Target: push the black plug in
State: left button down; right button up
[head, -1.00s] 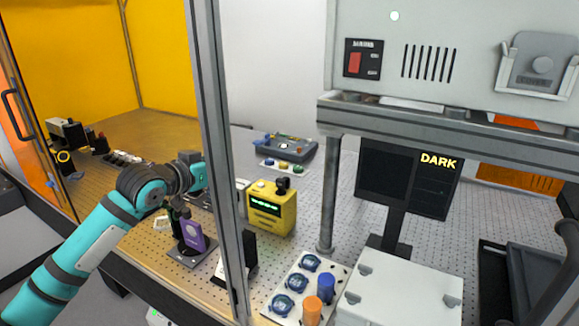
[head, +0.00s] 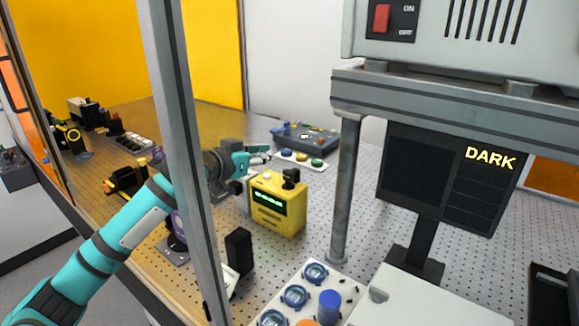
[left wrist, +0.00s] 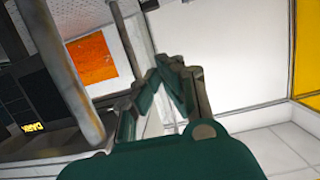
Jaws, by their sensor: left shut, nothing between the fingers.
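A yellow box (head: 278,212) with a lit green display stands on the perforated table. A small black plug-like piece (head: 290,178) sticks up from its top; I cannot tell how deep it sits. My left gripper (head: 264,153) is above and behind the box's left side, pointing right, its fingers closed and empty. It is apart from the black piece in the picture. In the left wrist view the fingertips (left wrist: 174,66) meet, with no plug between them. My right gripper is not in view.
A grey metal post (head: 180,140) crosses in front of my left arm. Another post (head: 345,190) stands right of the box. A black block (head: 238,250) stands in front. A monitor (head: 445,175) reads DARK. A grey unit (head: 308,136) sits behind.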

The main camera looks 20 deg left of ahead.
pick_arm(q)
jog(key=p+x, duration=0.1)
jog(key=x, duration=0.2)
jog(key=f+p+x, duration=0.1)
jog(key=p+x, duration=0.1)
jog(key=x, duration=0.1)
jog(key=f+p+x, duration=0.1)
jog(key=x, duration=0.3)
jog(key=shift+s+f, duration=0.15)
jog(key=shift+s, duration=0.2)
jog(key=shift+s+a+f+p, duration=0.2)
jog(key=shift+f+p, duration=0.15)
jog(key=shift+f, duration=0.2)
jog(key=shift+w+d+f, duration=0.1)
notch_tip(320, 180, down, 3)
jog(key=shift+r+b, duration=0.2)
jog(key=shift+b, duration=0.8)
